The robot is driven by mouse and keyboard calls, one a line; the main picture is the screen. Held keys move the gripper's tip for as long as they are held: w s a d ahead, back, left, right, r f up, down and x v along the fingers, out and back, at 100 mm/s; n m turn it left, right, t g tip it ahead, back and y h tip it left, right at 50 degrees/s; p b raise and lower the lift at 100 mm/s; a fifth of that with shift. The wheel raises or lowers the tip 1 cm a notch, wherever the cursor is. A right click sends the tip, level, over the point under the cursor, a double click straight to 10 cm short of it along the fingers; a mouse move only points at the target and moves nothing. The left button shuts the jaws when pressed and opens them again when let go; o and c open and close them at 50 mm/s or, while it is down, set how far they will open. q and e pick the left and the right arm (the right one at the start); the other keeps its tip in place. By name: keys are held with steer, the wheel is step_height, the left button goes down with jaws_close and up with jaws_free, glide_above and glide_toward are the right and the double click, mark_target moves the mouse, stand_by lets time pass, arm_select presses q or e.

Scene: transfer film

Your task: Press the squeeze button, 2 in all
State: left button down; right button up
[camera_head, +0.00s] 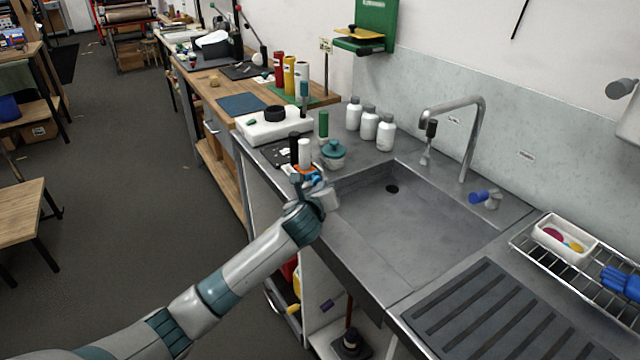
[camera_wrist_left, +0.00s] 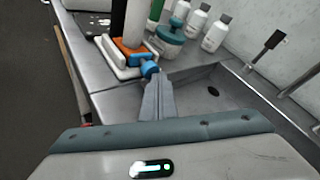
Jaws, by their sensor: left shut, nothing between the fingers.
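A small device with an orange body (camera_head: 303,170) and a white cylinder on top (camera_head: 304,152) stands at the left edge of the sink counter. A small blue part, perhaps the squeeze button, sticks out of its near side; it shows in the left wrist view (camera_wrist_left: 149,67). My left gripper (camera_head: 318,187) is shut and empty. In the left wrist view its fingertips (camera_wrist_left: 153,82) are right at the blue part, but I cannot tell whether they touch or press it. My right gripper is out of view.
A teal-lidded jar (camera_head: 333,152) and several white bottles (camera_head: 369,124) stand behind the device. The sink basin (camera_head: 420,230) lies to the right, under a tall tap (camera_head: 470,130). A dark tray (camera_head: 275,152) lies beside the device to the left.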

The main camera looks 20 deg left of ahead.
mark_target(335, 212)
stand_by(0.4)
arm_select(q)
steer(key=shift+s+d+p, duration=0.6)
steer(key=shift+d+p, duration=0.15)
steer(key=shift+p, duration=0.05)
steer(key=shift+s+d+r+p, duration=0.1)
steer(key=shift+s+d+p, duration=0.4)
steer(key=shift+d+p, duration=0.15)
steer(key=shift+s+d+p, duration=0.75)
steer(key=shift+s+d, duration=0.1)
steer(key=shift+d, duration=0.2)
steer(key=shift+s+d, duration=0.25)
steer(key=shift+d, duration=0.05)
stand_by(1.5)
